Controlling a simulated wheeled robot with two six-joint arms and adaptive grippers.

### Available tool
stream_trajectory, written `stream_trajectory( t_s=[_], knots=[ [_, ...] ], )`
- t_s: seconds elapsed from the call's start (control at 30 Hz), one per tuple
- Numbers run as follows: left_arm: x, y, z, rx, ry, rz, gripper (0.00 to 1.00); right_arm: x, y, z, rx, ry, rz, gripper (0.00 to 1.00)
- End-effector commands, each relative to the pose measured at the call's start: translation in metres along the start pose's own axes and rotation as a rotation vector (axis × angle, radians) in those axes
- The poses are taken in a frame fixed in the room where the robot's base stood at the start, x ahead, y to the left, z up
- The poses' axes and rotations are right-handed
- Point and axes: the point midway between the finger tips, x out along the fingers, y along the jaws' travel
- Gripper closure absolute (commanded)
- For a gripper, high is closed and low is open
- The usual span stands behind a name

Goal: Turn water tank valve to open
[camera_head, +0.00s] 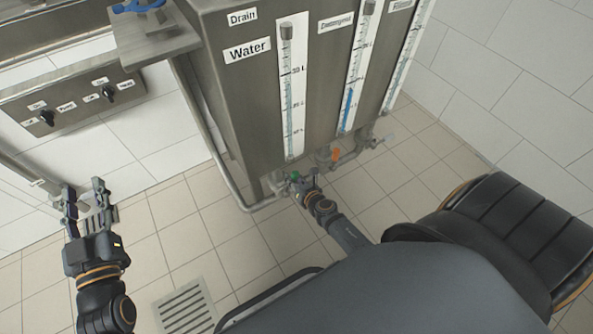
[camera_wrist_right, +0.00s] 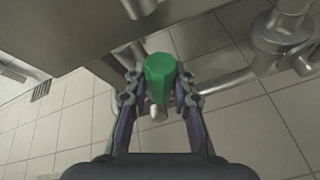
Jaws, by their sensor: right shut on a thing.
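The water tank (camera_head: 225,95) is a steel tank labelled "Water" with a level gauge on its front. Its green valve handle (camera_wrist_right: 160,78) is at the bottom of the tank on the pipework, and a bit of the green also shows in the head view (camera_head: 295,176). My right gripper (camera_wrist_right: 159,92) is shut on the green handle, with one finger on each side of it. In the head view my right gripper (camera_head: 303,185) partly hides the valve. My left gripper (camera_head: 85,191) is open and empty at the left, away from the tank.
An orange valve handle (camera_head: 336,155) sits to the right on the neighbouring pipe. A control panel (camera_head: 75,102) with black knobs is on the left. A blue valve (camera_head: 137,6) is at the top left.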

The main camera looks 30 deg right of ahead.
Motion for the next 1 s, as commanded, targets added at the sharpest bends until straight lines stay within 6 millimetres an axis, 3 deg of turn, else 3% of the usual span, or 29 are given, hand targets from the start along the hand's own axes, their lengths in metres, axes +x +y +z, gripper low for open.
stream_trajectory(
  t_s=[0.17,0.43,0.7,1.0],
  knots=[
    [0.0,0.0,-0.001,0.001,0.007,0.0,0.6,-0.002,0.012,-0.005,-0.105,-0.02,-0.044,1.0],
    [0.002,0.001,-0.057,0.02,0.239,0.003,0.6,-0.003,0.024,-0.009,-0.24,-0.048,-0.098,1.0],
    [-0.008,0.003,-0.112,0.036,0.473,0.009,0.6,-0.004,0.031,-0.011,-0.318,-0.064,-0.13,1.0],
    [-0.016,0.005,-0.133,0.043,0.566,0.012,0.6,-0.004,0.033,-0.011,-0.348,-0.07,-0.142,1.0]
  ],
)
